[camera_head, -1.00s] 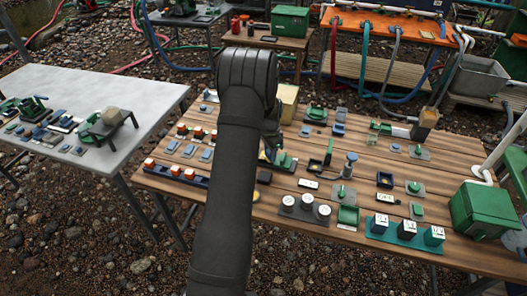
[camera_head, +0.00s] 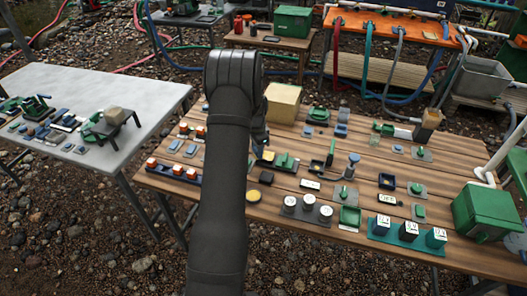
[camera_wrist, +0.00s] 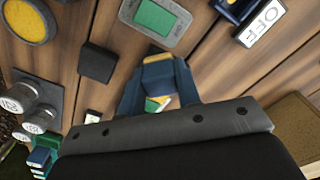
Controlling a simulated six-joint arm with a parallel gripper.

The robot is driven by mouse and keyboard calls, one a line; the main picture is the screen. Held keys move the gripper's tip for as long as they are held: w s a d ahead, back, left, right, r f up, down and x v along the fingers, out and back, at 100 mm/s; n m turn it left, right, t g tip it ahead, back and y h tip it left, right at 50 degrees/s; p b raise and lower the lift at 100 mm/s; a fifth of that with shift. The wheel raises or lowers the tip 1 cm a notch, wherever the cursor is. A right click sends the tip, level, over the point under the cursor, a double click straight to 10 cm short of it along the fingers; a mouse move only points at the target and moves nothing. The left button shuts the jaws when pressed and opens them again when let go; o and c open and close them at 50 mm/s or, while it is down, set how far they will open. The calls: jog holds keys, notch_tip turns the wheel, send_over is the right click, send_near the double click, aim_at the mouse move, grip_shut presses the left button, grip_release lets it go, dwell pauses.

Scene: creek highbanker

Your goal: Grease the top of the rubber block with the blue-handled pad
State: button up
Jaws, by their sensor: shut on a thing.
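My gripper (camera_wrist: 158,88) is shut on the blue-handled pad (camera_wrist: 158,72). Its blue handle sits between the fingers, and a tan end shows beyond them. In the head view my arm hides most of the grip; a small yellowish piece (camera_head: 268,156) shows beside the gripper (camera_head: 262,148). The black rubber block (camera_wrist: 97,63) stands on the wooden table to the left of the gripper in the wrist view, apart from it. In the head view the block (camera_head: 266,177) is just nearer than the gripper.
A green pad on a grey plate (camera_wrist: 155,22) lies close by the gripper. A grey holder with round white-topped pieces (camera_head: 307,208) stands nearer on the table. A tan box (camera_head: 283,103) is behind the gripper. An OFF label (camera_wrist: 262,22) lies flat.

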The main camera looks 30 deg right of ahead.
jog(key=shift+d+r, duration=0.1)
jog(key=shift+r, duration=3.9)
